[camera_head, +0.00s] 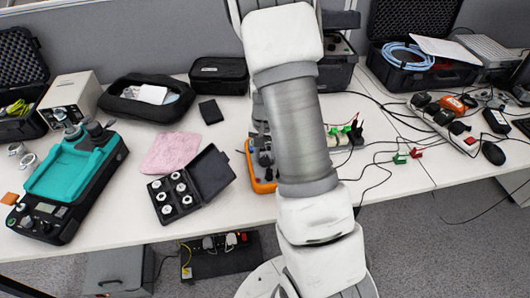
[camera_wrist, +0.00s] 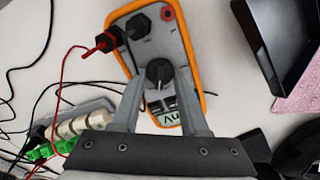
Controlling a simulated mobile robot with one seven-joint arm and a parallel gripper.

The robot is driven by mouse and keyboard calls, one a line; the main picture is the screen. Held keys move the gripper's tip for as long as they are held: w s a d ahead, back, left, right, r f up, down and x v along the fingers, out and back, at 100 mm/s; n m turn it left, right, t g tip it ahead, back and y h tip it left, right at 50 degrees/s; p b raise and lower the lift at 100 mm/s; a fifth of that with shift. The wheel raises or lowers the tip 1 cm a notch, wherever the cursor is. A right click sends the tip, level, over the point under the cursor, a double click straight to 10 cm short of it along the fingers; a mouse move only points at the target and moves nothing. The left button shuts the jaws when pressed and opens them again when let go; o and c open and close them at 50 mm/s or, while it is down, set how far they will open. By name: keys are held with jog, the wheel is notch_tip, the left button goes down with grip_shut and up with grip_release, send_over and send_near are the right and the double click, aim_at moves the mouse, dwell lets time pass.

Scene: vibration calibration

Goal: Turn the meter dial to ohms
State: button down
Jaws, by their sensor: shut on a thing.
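The meter, grey with an orange rim, lies face up on the table; in the wrist view (camera_wrist: 197,62) its screen end is nearest my gripper. Its dark round dial (camera_wrist: 158,72) sits mid-face, between the fingertips of my gripper (camera_wrist: 159,76), which is shut on it. The screen (camera_wrist: 172,118) shows partly between the fingers, with characters too small to read surely. Black and red plugs (camera_wrist: 105,41) sit at the far end. In the head view the meter (camera_head: 262,187) is mostly hidden behind my arm, and my gripper is hidden there.
Left of the meter in the head view are an open black case (camera_head: 212,172) with round parts, a pink cloth (camera_head: 171,152) and a teal-topped device (camera_head: 65,172). Cables and green clips (camera_head: 408,156) lie to the right. A power strip (camera_head: 446,124) is farther right.

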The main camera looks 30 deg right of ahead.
jog(key=shift+m+p, duration=0.35)
jog(key=shift+m, duration=0.85)
jog(key=shift+c, duration=2.1)
grip_release()
notch_tip(320, 180, up, 17)
jog(key=p, duration=0.3)
jog(key=shift+r, duration=0.2)
